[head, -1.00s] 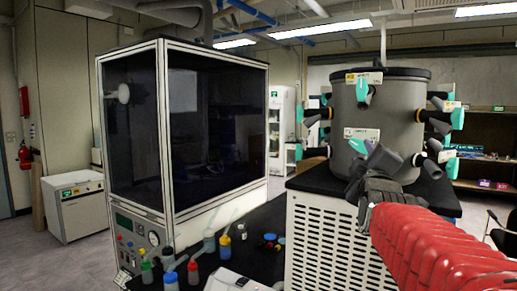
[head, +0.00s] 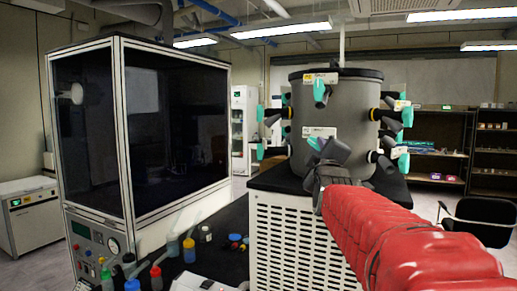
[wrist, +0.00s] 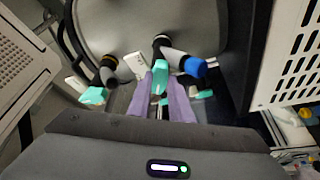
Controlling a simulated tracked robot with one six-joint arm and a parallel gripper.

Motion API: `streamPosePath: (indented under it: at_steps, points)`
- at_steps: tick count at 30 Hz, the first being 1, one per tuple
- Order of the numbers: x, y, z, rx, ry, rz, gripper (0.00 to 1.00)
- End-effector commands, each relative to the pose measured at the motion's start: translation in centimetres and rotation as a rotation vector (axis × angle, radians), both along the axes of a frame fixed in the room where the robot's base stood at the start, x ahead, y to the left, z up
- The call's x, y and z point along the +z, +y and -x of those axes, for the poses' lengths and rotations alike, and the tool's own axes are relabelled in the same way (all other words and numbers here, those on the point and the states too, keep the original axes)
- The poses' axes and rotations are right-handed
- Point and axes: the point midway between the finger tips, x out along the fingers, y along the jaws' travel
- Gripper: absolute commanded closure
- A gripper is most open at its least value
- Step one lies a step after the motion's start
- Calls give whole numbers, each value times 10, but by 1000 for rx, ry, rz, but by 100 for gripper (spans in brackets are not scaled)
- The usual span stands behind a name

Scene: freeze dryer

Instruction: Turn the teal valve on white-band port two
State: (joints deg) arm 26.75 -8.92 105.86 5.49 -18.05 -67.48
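The grey drum (head: 337,110) stands on a black-topped white cabinet and carries several dark ports with teal valves. One teal valve (head: 320,90) is high on its front under a label. A lower front teal valve (head: 313,144) sits just above my gripper (head: 322,165), partly hidden. In the wrist view, the purple fingers of my gripper (wrist: 161,80) are apart, with a teal valve (wrist: 161,67) at and between their tips. Whether they touch it I cannot tell. A blue-ended port (wrist: 197,68) is to its right. No white band is clearly readable on these ports.
A dark glass-fronted chamber (head: 165,130) stands at left. Small coloured bottles (head: 156,277) stand on the black bench in front of it. Shelves (head: 440,155) and a black chair (head: 480,218) are at right. The slatted cabinet (head: 290,240) is close below my arm.

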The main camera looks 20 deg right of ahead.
Motion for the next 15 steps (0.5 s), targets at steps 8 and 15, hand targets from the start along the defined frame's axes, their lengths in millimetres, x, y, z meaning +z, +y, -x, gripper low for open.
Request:
streamPosePath:
  at_steps: [8,15]
  points:
    - [-1,0,0,0,1,0,100]
    - [-1,1,0,1,-1,-4,100]
